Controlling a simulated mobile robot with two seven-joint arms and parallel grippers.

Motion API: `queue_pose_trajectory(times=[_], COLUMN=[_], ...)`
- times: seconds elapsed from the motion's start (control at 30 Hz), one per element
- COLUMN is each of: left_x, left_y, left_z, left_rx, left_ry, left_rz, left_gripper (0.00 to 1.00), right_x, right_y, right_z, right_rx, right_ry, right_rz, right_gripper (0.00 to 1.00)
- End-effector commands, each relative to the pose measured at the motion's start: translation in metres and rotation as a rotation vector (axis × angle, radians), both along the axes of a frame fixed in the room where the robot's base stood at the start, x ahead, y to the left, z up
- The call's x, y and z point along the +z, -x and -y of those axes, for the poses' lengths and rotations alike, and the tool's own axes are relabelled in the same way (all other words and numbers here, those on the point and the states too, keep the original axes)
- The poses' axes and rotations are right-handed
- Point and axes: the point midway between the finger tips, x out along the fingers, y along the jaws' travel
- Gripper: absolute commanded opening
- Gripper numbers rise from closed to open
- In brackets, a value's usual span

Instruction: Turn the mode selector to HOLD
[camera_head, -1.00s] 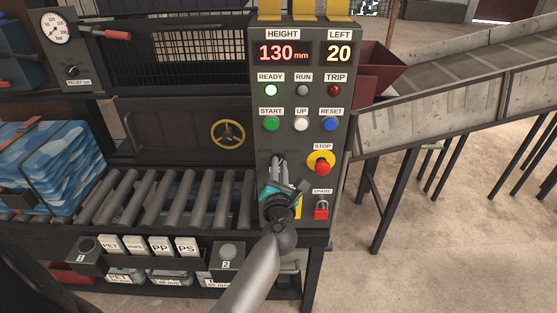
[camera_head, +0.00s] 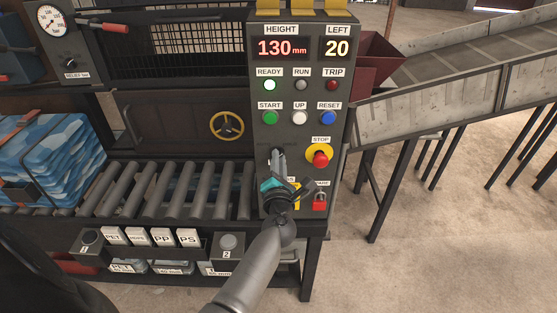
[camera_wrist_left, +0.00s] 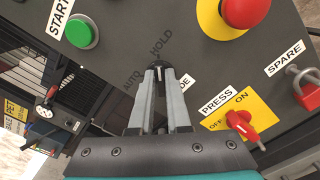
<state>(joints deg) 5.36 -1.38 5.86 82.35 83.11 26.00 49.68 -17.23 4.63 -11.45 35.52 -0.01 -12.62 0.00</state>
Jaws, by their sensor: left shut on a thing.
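The mode selector (camera_wrist_left: 157,66) is a small dark knob on the dark control panel. In the left wrist view it sits at my left fingertips, which cover most of it, so its pointing direction cannot be read. The AUTO label (camera_wrist_left: 131,80) is to its left and the HOLD label (camera_wrist_left: 162,42) is just above it. A label ending in "DE" is partly hidden behind a finger. My left gripper (camera_wrist_left: 158,74) is shut on the selector. In the head view the left gripper (camera_head: 277,153) reaches up to the panel and hides the selector.
The red-and-yellow STOP button (camera_head: 320,158) is close on the right. A red PRESS switch (camera_wrist_left: 240,125) on a yellow plate and a red padlock (camera_wrist_left: 305,88) at SPARE are low on the right. The green START button (camera_wrist_left: 81,31) is up left. Rollers (camera_head: 170,188) lie left.

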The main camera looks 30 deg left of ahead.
Motion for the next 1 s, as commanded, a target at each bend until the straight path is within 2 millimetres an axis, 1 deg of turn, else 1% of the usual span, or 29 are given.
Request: queue_pose_trajectory(times=[0.07,0.1,0.33,0.6,0.73,0.87,1.0], left_x=[0.001,0.001,0.001,0.0,0.0,0.0,0.001], left_y=[0.0,0.0,0.0,0.001,0.007,0.024,0.048], left_z=[0.0,0.0,0.0,0.0,0.005,0.015,0.029], left_rx=[-0.001,-0.001,0.0,0.0,-0.001,-0.001,0.0], left_ry=[-0.005,-0.005,-0.002,-0.001,0.0,0.001,0.001], left_rz=[0.0,0.0,0.0,-0.001,-0.002,-0.002,-0.002], left_gripper=[0.0,0.18,0.44,0.45,0.45,0.45,0.45], right_x=[0.0,0.0,0.0,0.0,0.003,0.008,0.012], right_y=[0.0,0.0,0.0,0.0,0.0,-0.001,-0.001], right_z=[0.0,0.0,0.0,0.0,0.0,-0.001,-0.001], right_rx=[0.0,0.0,0.0,0.0,0.0,0.0,0.0], right_ry=[0.0,0.0,0.0,0.0,0.0,0.0,-0.001], right_rz=[0.0,0.0,0.0,0.001,0.001,0.001,0.001], right_gripper=[0.5,0.5,0.5,0.5,0.5,0.5,0.5])
